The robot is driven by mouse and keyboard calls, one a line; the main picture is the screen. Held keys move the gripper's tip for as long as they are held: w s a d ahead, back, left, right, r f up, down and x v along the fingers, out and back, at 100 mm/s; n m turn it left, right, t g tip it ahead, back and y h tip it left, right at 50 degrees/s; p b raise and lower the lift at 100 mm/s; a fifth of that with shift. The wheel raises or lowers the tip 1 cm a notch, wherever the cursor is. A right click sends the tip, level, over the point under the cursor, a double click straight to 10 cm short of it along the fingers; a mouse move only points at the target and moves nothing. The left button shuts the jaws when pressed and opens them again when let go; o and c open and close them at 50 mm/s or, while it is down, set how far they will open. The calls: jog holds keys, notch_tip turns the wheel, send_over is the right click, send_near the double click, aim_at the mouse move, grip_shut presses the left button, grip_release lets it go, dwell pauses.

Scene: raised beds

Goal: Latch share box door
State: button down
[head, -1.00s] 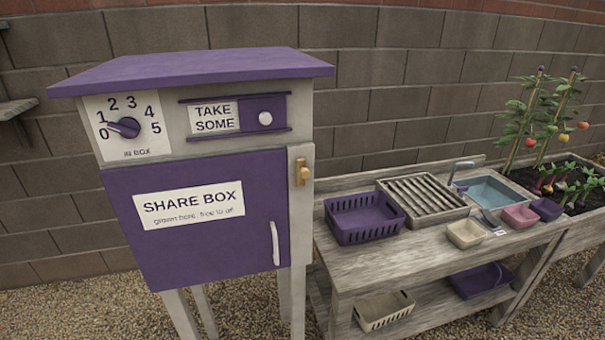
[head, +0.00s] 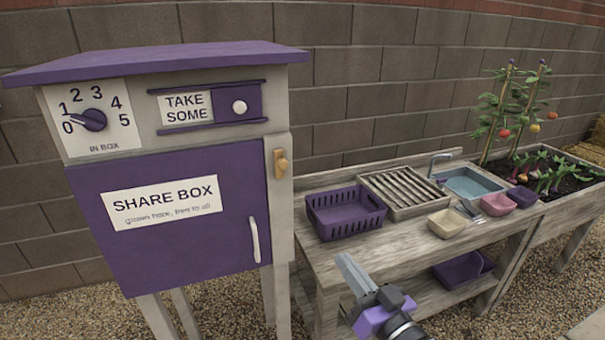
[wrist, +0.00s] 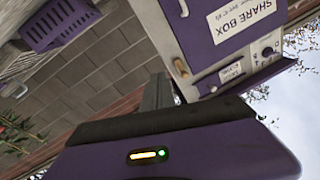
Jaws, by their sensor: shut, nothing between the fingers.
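The share box (head: 165,260) stands at the left in the head view. Its purple door (head: 100,235) looks closed in the frame, with a white upright handle (head: 255,240) near the right edge. A small tan latch (head: 280,163) sits upright on the pale post right of the door's top corner, not across the door. My gripper (head: 345,262) is shut and empty, low in front of the bench, right of and below the latch. The wrist view shows the share box rotated, with the latch (wrist: 181,68) just beyond my gripper (wrist: 157,85), apart from it.
A weathered bench (head: 325,262) stands right of the box, with a purple basket (head: 345,222), a slatted rack (head: 400,205) and small tubs on it. A planter (head: 570,205) lies farther right. A dial (head: 93,120) and a TAKE SOME slider (head: 225,103) sit above the door.

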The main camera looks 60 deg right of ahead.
jog(key=w+d+r+m+t+y+b, duration=0.1)
jog(key=d+r+m+b, duration=0.1)
jog(key=d+r+m, duration=0.55)
jog(key=w+d+r+m+t+y+b, duration=0.1)
jog(key=d+r+m, duration=0.35)
jog(key=d, duration=0.65)
jog(key=w+a+f+n+y, duration=0.1)
jog(key=a+y, duration=0.6)
jog(key=shift+w+f+n, duration=0.2)
jog(key=shift+w+n, duration=0.1)
jog(key=shift+w, duration=0.05)
jog(key=p, duration=0.2)
send_near(281, 168)
jog(key=w+d, duration=0.3)
jog(key=d, duration=0.2)
jog(key=w+a, duration=0.2)
jog(key=w, duration=0.1)
jog(key=shift+a+r, duration=0.2)
jog(key=shift+a, duration=0.05)
